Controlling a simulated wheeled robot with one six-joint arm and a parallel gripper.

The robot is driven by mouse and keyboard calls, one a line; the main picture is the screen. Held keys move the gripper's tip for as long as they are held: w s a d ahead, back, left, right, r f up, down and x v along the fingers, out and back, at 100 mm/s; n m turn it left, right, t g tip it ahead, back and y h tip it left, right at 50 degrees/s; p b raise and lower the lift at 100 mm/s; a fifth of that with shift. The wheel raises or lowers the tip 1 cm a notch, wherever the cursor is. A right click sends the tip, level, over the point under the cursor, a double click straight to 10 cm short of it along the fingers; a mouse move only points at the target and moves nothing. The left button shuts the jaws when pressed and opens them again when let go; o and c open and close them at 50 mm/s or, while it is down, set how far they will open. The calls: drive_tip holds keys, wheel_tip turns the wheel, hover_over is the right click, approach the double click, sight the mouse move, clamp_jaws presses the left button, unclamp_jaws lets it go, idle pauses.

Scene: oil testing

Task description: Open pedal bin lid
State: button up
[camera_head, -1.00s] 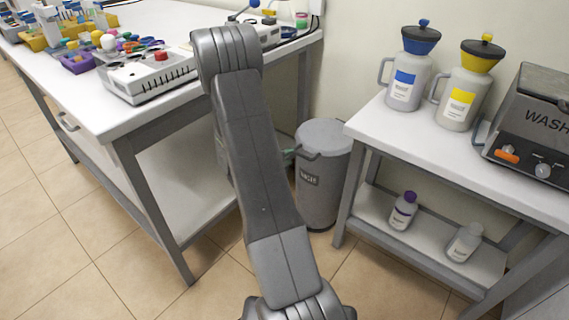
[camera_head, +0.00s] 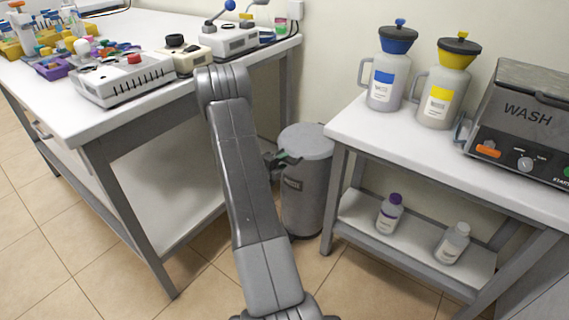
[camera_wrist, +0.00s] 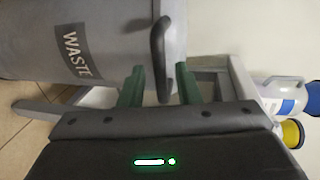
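The grey pedal bin (camera_head: 305,205) stands on the floor between the two tables. Its round grey lid (camera_head: 310,139) lies flat and closed on top. In the wrist view the bin (camera_wrist: 110,35) appears turned on its side, with a dark "WASTE" label (camera_wrist: 75,52). A dark curved handle (camera_wrist: 158,45) projects from the bin near its upper edge. My gripper (camera_wrist: 160,85) is open, with its green fingers apart on either side of the handle's end and a visible gap to each. In the head view my gripper (camera_head: 284,159) is at the bin's upper left side, partly hidden by my arm.
The left white table (camera_head: 100,112) carries instruments and colourful small items. The right white table (camera_head: 400,130) carries a blue-topped jug (camera_head: 386,85), a yellow-topped jug (camera_head: 440,95) and a "WASH" machine (camera_head: 520,115). Two bottles stand on its lower shelf (camera_head: 415,243). Table legs stand close beside the bin.

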drive_tip(key=shift+x, duration=0.95)
drive_tip(key=shift+c, duration=0.2)
clamp_jaws()
